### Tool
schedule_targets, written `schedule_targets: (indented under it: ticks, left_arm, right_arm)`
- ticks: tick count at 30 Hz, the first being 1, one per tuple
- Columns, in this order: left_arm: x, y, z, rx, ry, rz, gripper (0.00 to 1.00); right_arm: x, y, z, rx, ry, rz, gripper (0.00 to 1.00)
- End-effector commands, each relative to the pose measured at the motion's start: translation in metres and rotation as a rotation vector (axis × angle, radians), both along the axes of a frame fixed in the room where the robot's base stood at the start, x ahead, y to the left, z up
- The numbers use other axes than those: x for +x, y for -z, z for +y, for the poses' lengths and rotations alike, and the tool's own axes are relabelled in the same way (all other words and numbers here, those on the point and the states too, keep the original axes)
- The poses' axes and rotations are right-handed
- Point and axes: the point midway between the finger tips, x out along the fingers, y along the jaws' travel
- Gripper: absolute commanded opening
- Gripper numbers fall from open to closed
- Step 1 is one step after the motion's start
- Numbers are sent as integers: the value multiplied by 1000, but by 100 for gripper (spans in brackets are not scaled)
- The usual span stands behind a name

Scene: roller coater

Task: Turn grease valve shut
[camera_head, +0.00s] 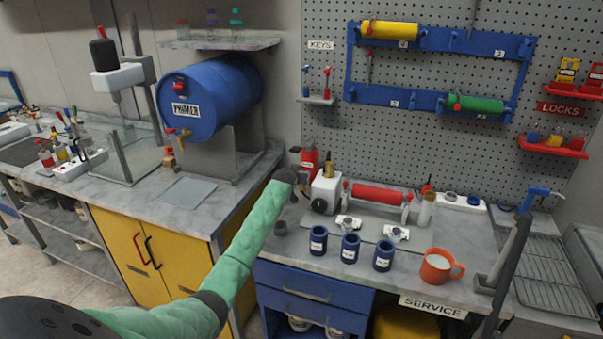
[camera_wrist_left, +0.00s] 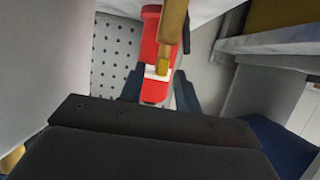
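A red unit with a white label (camera_head: 309,157) stands at the back left of the service bench, beside a white box with a black knob. A brass lever with a dark end (camera_head: 328,165) shows next to it; I take this to be the grease valve. My left gripper (camera_head: 294,182) is just left of the red unit, its fingers mostly hidden behind the wrist. In the left wrist view the two fingers (camera_wrist_left: 159,92) are apart. The red unit (camera_wrist_left: 152,52) and the brass lever (camera_wrist_left: 172,35) show in the gap between them; contact cannot be told. My right gripper is not identifiable.
Three blue cups (camera_head: 350,248) and an orange mug (camera_head: 438,267) stand at the bench front. A red roller (camera_head: 377,194) lies behind them. A blue primer drum (camera_head: 208,97) stands on the left counter. A pegboard (camera_head: 425,130) closes the back.

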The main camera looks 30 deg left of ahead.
Motion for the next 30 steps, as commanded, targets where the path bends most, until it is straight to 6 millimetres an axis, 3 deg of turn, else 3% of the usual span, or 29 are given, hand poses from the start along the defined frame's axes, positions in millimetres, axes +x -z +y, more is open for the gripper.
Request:
schedule_targets:
  ticks: [9, 14, 25, 30]
  left_arm:
    - [1, 2, 0, 0, 0, 1, 31]
    - [1, 1, 0, 0, 0, 0, 0]
    - [1, 2, 1, 0, 13, 0, 0]
    - [1, 3, 2, 1, 45, 0, 0]
  right_arm:
    - [0, 0, -1, -1, 0, -1, 0]
    - [0, 0, -1, -1, 1, -1, 0]
    - [1, 3, -1, -1, 0, 1, 0]
    - [13, 3, 2, 1, 0, -7, 0]
